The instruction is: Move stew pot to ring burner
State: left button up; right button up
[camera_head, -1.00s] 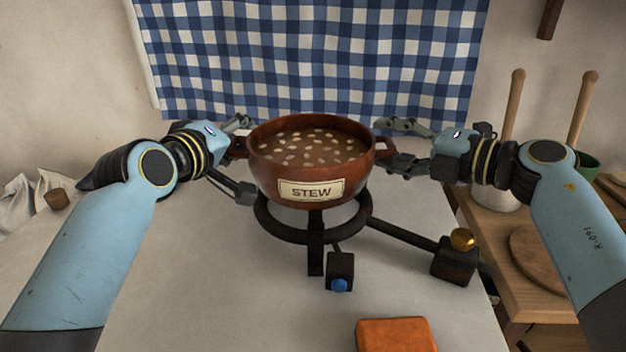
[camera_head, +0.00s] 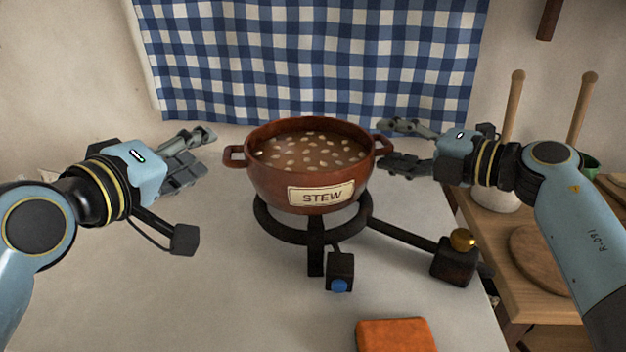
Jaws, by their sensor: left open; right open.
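The brown stew pot (camera_head: 270,178) with a STEW label sits on the black ring burner (camera_head: 281,228) in the middle of the table. It looks upright, with stew and pale pieces inside, and a loop handle on each side. My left gripper (camera_head: 208,150) is open and empty, to the left of the pot and apart from its left handle. My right gripper (camera_head: 386,146) is open at the pot's right handle, its fingers above and below the handle's level. I cannot tell whether they touch the handle.
The burner has a blue knob (camera_head: 339,285) in front and a brass knob (camera_head: 463,239) on a block at right. An orange square pad (camera_head: 396,335) lies at the front. A wooden side counter (camera_head: 553,291) stands at right. The table's left front is clear.

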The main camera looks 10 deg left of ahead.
jog(key=v, duration=1.1)
jog(key=shift+s+d, duration=0.25)
jog(key=shift+d, duration=0.05)
jog(key=shift+r, duration=0.1)
